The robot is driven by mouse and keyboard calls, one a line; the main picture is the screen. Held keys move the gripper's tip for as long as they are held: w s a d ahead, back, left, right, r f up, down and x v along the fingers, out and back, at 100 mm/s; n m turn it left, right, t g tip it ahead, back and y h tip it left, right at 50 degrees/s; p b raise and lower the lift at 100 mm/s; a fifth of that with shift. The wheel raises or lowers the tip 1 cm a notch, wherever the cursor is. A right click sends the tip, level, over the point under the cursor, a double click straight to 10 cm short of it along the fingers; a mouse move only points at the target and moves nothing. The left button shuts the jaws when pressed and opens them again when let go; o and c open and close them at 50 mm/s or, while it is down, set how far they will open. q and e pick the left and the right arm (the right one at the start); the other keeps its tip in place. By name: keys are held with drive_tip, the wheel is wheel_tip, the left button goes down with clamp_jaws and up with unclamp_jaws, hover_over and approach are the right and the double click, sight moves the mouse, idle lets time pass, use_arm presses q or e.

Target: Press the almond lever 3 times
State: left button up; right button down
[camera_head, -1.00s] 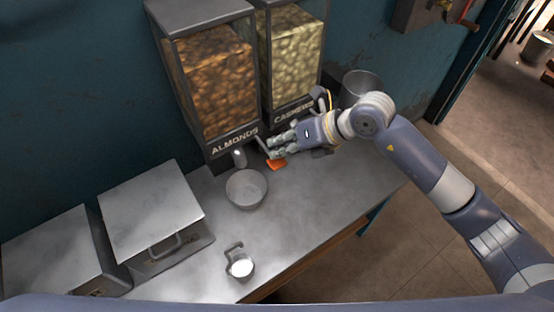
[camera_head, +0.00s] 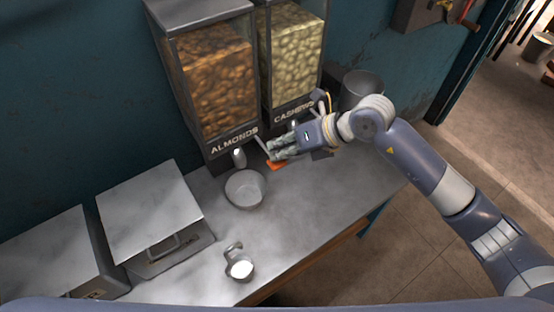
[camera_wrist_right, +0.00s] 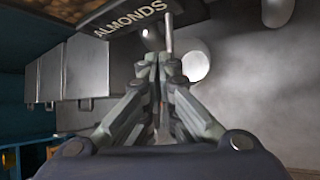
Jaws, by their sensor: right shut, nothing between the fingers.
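The almond dispenser (camera_head: 214,85) stands against the wall, full of brown nuts, with an ALMONDS label that also shows in the right wrist view (camera_wrist_right: 130,17). Its thin metal lever (camera_head: 262,147) sticks out at the lower right of the label; in the wrist view the lever (camera_wrist_right: 168,32) stands just beyond the fingertips. My right gripper (camera_head: 272,149) is shut and empty, with its fingertips at or very near the lever; I cannot tell whether they touch. A metal bowl (camera_head: 246,188) sits below the almond spout (camera_head: 239,157). My left gripper is not in view.
The cashew dispenser (camera_head: 293,55) stands right of the almonds, with a metal pot (camera_head: 361,88) beyond it. An orange object (camera_head: 277,165) lies under my right gripper. A cup of white liquid (camera_head: 241,267) and lidded metal boxes (camera_head: 150,213) are on the counter (camera_head: 310,205).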

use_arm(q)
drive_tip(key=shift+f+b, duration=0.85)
use_arm(e)
drive_tip(key=shift+f, duration=1.15)
drive_tip(key=shift+r, duration=0.1)
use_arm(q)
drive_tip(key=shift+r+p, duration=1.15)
use_arm(e)
drive_tip(key=shift+r, duration=1.7)
drive_tip(key=shift+r, duration=0.1)
drive_tip(key=shift+r+p, duration=1.7)
drive_tip(key=shift+r, duration=0.75)
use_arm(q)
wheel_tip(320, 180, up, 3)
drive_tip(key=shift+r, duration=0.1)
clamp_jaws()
